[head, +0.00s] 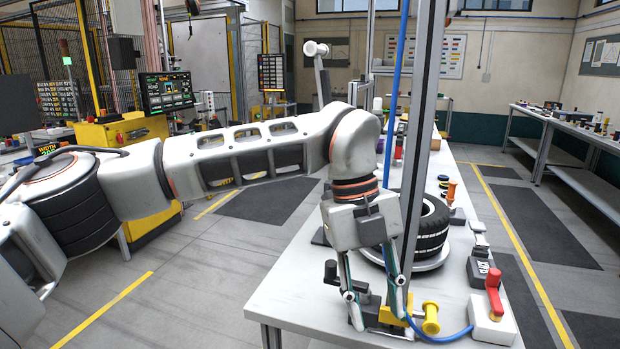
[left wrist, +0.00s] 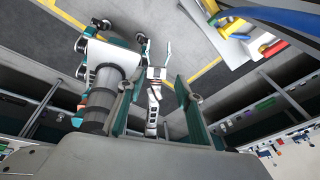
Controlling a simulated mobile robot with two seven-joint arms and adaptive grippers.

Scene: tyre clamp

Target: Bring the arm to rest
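My left gripper (head: 382,318) hangs pointing down over the near end of the white table, its arm stretched across from the left. Its two fingers are apart with no object visible between them. In the left wrist view the fingers (left wrist: 160,98) also stand apart. Behind the gripper and a grey post, a black tyre (head: 433,230) lies on a round plate on the table, partly hidden. A white, two-pronged part in the left wrist view may belong to my right arm, but it is too small to be sure.
A grey upright post (head: 420,130) and a blue hose (head: 397,90) stand close by the gripper. A red-handled switch box (head: 493,315) and a yellow knob (head: 430,318) are at the table's near end. Open floor lies left of the table.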

